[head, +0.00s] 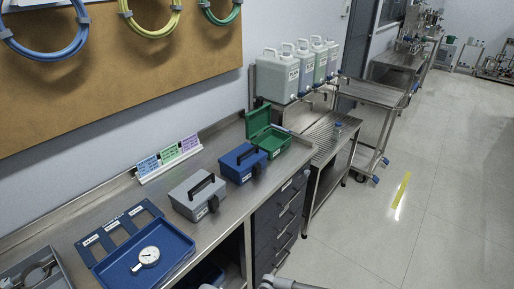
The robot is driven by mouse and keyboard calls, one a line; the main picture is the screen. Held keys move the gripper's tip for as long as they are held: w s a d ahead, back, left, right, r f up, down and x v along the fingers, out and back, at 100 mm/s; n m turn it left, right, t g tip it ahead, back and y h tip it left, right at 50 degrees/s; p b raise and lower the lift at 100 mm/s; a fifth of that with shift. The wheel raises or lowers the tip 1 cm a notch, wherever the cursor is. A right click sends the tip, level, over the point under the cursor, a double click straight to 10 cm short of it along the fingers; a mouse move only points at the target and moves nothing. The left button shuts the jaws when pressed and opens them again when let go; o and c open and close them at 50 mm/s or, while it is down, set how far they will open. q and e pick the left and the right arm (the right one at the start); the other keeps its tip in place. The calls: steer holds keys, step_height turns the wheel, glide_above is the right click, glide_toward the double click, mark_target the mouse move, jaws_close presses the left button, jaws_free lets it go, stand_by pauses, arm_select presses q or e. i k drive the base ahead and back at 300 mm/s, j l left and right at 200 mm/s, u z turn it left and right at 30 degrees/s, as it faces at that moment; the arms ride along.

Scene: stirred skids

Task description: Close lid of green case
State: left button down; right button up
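The green case (271,143) stands on the steel bench, at the far end of a row of cases. Its lid (258,121) is open and tilted up at the back left, so the green inside shows. The floor of the case is hard to make out at this size. I see neither of my grippers in the head view. A grey rounded part at the bottom edge, right of the drawers, looks like a piece of my arm, but no fingers show on it.
A shut blue case (243,163) stands just in front of the green case, and a shut grey case (198,196) stands nearer. A blue tray (178,244) holds a dial gauge (148,257). Label cards (168,158) stand by the wall. White-green jugs (277,78) stand beyond the bench.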

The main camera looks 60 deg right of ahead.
mark_target(256, 121)
steer(key=z, duration=2.25)
